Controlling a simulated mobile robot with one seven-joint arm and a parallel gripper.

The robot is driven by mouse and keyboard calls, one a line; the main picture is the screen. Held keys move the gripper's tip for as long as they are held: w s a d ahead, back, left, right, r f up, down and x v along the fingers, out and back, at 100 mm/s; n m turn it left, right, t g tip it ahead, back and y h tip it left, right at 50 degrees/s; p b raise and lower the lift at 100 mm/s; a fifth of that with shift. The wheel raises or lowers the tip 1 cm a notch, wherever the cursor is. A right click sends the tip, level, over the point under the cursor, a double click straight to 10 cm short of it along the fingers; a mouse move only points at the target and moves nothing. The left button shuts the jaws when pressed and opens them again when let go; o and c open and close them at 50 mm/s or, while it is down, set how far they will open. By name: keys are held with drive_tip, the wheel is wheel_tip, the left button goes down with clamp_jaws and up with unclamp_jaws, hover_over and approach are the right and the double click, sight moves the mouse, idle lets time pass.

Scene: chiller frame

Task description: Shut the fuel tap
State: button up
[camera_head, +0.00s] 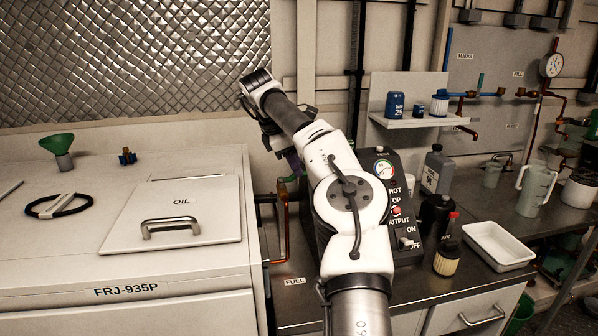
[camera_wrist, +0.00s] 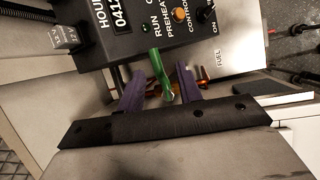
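The fuel tap's green lever (camera_wrist: 158,68) shows in the wrist view, between the two purple fingers of my gripper (camera_wrist: 161,88). The fingers are apart, with a gap visible on each side of the lever, so my gripper is open around it. Copper pipework (camera_wrist: 160,89) shows behind the fingertips, partly hidden. In the head view a bit of the green lever (camera_head: 290,179) shows at the top of a copper pipe (camera_head: 283,225). My gripper (camera_head: 292,163) is there too, mostly hidden behind my arm. A FUEL label (camera_head: 295,281) lies below the pipe; it also shows in the wrist view (camera_wrist: 219,59).
A white cabinet (camera_head: 200,275) with an OIL lid stands left of the pipe. A black control box (camera_head: 392,165) stands close on the right, behind my arm.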

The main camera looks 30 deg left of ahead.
drive_tip(key=p+v, duration=0.1)
drive_tip(key=v, duration=0.9)
drive_tip(key=shift+s+r+p, duration=0.2)
drive_tip(key=shift+r+p, duration=0.1)
